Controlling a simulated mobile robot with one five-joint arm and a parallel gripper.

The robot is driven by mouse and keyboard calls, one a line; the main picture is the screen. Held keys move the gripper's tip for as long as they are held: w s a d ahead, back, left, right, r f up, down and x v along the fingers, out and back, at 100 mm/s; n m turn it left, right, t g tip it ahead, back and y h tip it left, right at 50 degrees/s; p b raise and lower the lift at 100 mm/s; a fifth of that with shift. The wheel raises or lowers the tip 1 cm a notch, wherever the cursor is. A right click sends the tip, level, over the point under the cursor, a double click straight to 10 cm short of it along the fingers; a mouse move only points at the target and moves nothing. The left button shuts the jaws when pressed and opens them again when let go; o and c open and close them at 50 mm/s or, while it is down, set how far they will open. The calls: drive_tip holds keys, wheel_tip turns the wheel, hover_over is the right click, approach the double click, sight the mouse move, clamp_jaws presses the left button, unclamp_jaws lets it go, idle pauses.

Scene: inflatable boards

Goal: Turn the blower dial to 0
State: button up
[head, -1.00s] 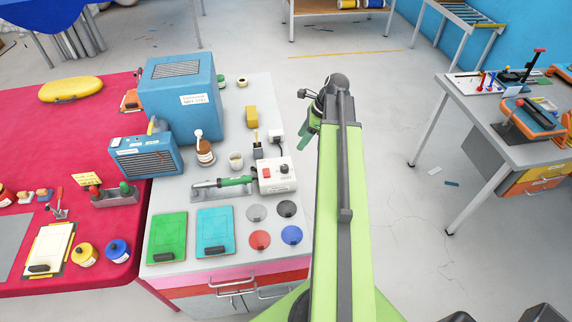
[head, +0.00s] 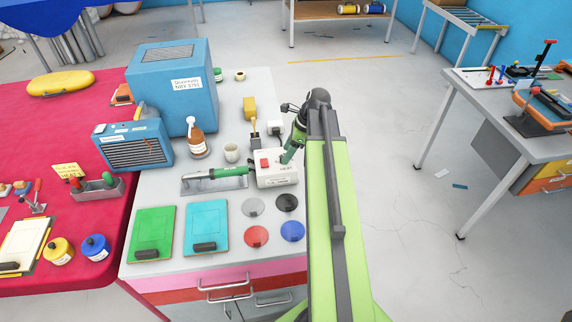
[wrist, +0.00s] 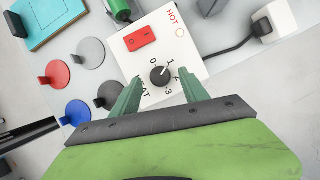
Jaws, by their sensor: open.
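The white control box (head: 277,181) stands on the grey bench, with a red switch (head: 265,163) on top. In the wrist view the box (wrist: 185,45) shows its black dial (wrist: 158,76) with marks 0, 1 and 3 around it and the word HEAT. The dial's light pointer line seems to aim up and right, near the 1. My gripper (wrist: 160,80) is open, with one green finger on each side of the dial and apart from it. In the head view my gripper (head: 290,150) is at the box's right rear and hides the dial.
A green-handled tool (head: 215,173) lies left of the box. Coloured discs (head: 255,236) lie in front.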

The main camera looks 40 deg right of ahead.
drive_tip(key=shift+b+x, duration=0.4)
drive_tip(key=shift+x, duration=0.5)
clamp_jaws()
